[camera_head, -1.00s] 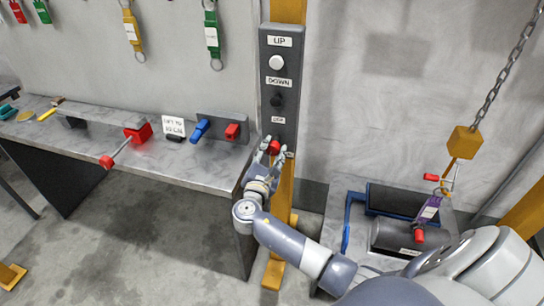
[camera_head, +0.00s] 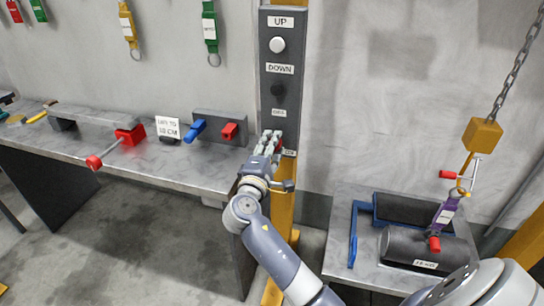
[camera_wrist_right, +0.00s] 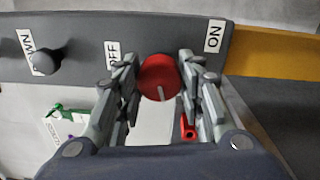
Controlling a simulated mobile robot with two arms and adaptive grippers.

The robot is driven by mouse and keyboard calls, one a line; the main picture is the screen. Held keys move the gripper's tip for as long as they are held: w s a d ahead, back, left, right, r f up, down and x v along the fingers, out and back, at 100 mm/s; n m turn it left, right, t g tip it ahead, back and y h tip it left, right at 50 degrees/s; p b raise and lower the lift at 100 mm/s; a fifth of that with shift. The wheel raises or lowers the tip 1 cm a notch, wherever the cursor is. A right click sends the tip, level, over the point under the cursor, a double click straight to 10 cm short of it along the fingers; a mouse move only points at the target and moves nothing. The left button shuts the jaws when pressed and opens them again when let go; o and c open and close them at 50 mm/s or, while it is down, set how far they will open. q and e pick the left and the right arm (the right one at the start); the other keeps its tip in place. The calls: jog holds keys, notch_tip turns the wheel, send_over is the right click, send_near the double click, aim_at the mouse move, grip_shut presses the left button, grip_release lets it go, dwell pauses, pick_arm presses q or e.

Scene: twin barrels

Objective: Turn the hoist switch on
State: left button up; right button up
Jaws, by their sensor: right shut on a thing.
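The hoist control box (camera_head: 280,60) is a grey panel on a yellow post, with UP and DOWN buttons above the switch. Its red round switch knob (camera_wrist_right: 160,77) sits between the OFF label (camera_wrist_right: 111,54) and the ON label (camera_wrist_right: 214,36) in the right wrist view. A pale mark on the knob lies toward its lower edge there. My right gripper (camera_head: 270,142) is at the box's lower end, shut on the knob, with a finger on either side (camera_wrist_right: 160,90). The fingers hide the knob in the head view. My left gripper is not in view.
A grey workbench (camera_head: 180,178) stands left of the post, with a red-handled vise, a blue and a red lever, and a card. At right, a chain with a yellow block (camera_head: 482,134) hangs over a table holding a dark cylinder (camera_head: 400,245).

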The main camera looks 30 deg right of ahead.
jog(key=shift+m+b, duration=1.55)
jog(key=shift+m, duration=0.15)
jog(key=o, duration=1.1)
jog(key=v, duration=1.2)
jog(key=shift+w, duration=0.1)
